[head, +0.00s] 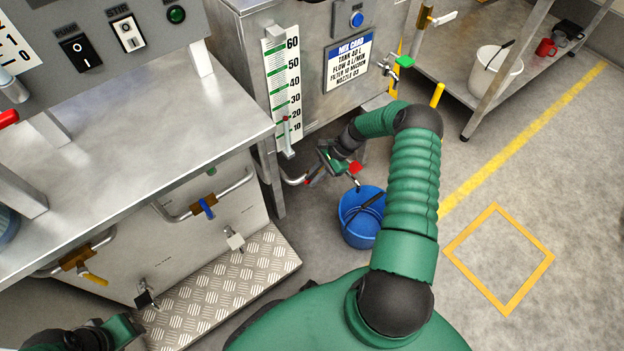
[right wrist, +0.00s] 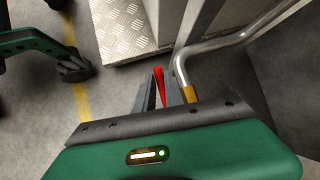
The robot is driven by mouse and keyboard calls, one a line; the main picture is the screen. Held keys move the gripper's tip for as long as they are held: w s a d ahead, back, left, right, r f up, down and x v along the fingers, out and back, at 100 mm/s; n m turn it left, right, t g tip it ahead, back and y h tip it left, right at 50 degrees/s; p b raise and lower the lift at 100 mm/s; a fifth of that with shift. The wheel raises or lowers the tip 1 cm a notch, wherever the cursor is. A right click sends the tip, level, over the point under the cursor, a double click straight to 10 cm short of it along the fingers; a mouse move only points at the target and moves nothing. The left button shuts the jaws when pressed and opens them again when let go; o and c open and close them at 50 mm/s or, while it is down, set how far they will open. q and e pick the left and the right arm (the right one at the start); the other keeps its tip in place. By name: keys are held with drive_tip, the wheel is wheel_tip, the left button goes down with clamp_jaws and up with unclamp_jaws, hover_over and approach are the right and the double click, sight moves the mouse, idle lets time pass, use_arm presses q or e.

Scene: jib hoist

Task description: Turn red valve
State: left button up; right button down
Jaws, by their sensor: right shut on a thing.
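The red valve shows in the right wrist view as a narrow red handle (right wrist: 158,84) beside a brass fitting (right wrist: 190,93) on a bent steel pipe. My right gripper (right wrist: 160,94) is shut on this red handle, with a grey finger on either side. In the head view my right gripper (head: 313,177) reaches down below the tank, at the end of the pipe (head: 291,180).
A blue bucket (head: 350,228) stands on the floor just below my right gripper. The steel bench (head: 150,115) with blue (head: 207,208) and yellow (head: 95,278) handled valves is at left. A tread plate step (head: 225,285) lies in front. Floor at right is open.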

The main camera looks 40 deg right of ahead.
drive_tip(key=shift+d, duration=0.2)
drive_tip(key=c, duration=1.4)
unclamp_jaws()
drive_tip(key=shift+s+d+r, duration=0.1)
drive_tip(key=shift+d+r, duration=0.05)
drive_tip(key=shift+r, duration=0.25)
drive_tip(key=p+v, duration=0.6)
drive_tip(key=v, duration=0.9)
drive_tip(key=shift+d+r, duration=0.15)
drive_tip(key=shift+d, duration=0.3)
drive_tip(key=shift+s, duration=0.15)
